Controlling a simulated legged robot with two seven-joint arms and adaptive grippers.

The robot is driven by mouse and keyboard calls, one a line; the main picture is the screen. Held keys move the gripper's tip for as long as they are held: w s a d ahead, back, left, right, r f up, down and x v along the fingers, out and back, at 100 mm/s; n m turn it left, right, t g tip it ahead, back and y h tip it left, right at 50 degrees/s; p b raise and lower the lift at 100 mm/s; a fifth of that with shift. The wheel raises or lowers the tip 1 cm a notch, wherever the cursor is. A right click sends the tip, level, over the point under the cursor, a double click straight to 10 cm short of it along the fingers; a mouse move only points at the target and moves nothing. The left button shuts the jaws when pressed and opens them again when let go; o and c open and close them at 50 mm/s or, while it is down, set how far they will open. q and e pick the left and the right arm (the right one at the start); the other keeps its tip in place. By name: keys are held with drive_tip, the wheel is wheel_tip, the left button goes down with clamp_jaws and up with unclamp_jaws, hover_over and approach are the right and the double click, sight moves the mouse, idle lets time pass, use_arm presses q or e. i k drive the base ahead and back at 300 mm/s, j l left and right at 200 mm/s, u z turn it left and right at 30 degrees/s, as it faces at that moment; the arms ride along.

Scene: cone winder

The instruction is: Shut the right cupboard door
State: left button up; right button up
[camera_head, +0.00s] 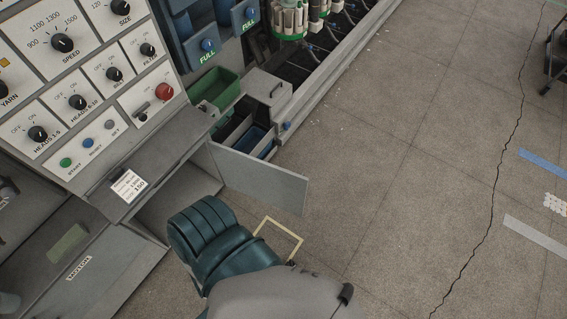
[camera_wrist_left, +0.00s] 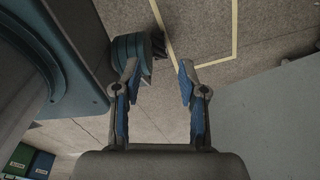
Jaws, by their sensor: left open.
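The right cupboard door (camera_head: 262,180) is a flat grey panel. It stands open in the head view, jutting out to the right from the grey machine cabinet below the control panel. The cupboard opening (camera_head: 180,190) shows dark to the left of it. A teal and grey arm of mine is just below the door, and no gripper shows in the head view. In the left wrist view my left gripper (camera_wrist_left: 156,90) is open and empty, its blue-padded fingers apart above the floor. A plain grey surface fills the right of that view; I cannot tell whether it is the door.
The control panel (camera_head: 75,75) with knobs and buttons slopes above the cupboard. A green bin (camera_head: 216,88) and a grey box (camera_head: 268,88) stand behind the door. A yellow tape outline (camera_head: 290,228) lies on the floor beside my arm.

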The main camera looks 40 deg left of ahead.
sight(279, 187)
drive_tip(key=i, duration=2.25)
drive_tip(key=i+u, duration=0.3)
drive_tip(key=u, duration=0.15)
drive_tip(key=i+l+u, duration=0.15)
drive_tip(key=u, duration=0.35)
drive_tip(key=i+l+u, duration=0.25)
drive_tip(key=u, duration=0.2)
drive_tip(key=i+u, duration=0.1)
drive_tip(key=u, duration=2.3)
